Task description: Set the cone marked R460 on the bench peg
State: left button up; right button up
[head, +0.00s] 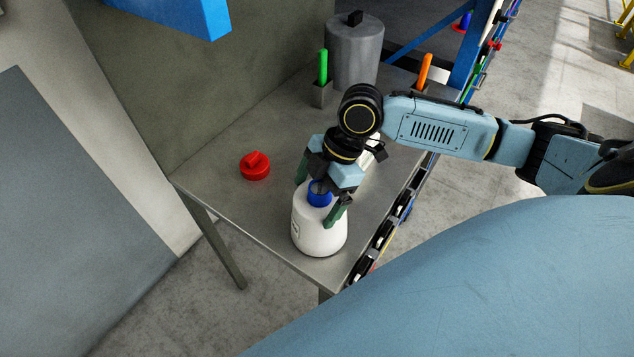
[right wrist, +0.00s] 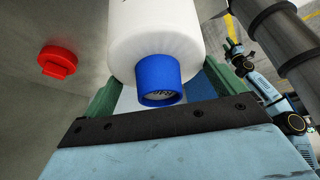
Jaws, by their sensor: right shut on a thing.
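A white yarn cone (head: 319,232) with a blue top (head: 319,194) stands upright near the front corner of the bench (head: 226,213). It shows a small dark label on its side, too small to read. My right gripper (head: 318,202) is shut on the cone from above, its green fingers on either side of the blue top. I cannot make out a bench peg. A small arm in the right wrist view seems to be my left, its gripper (right wrist: 233,48) unclear.
A red round knob-like object (head: 255,166) lies on the bench, left of the cone. Behind stand a grey canister (head: 353,52), a green-handled tool (head: 323,66) and an orange-handled tool (head: 424,72) in holders. A blue box edge (head: 190,15) hangs above.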

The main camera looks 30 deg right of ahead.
jog(key=shift+f, duration=0.25)
jog(key=o, duration=1.5)
jog(key=v, duration=1.3)
jog(key=shift+d+r+b, duration=0.1)
jog(key=shift+r+b, duration=0.05)
jog(key=shift+b, duration=0.2)
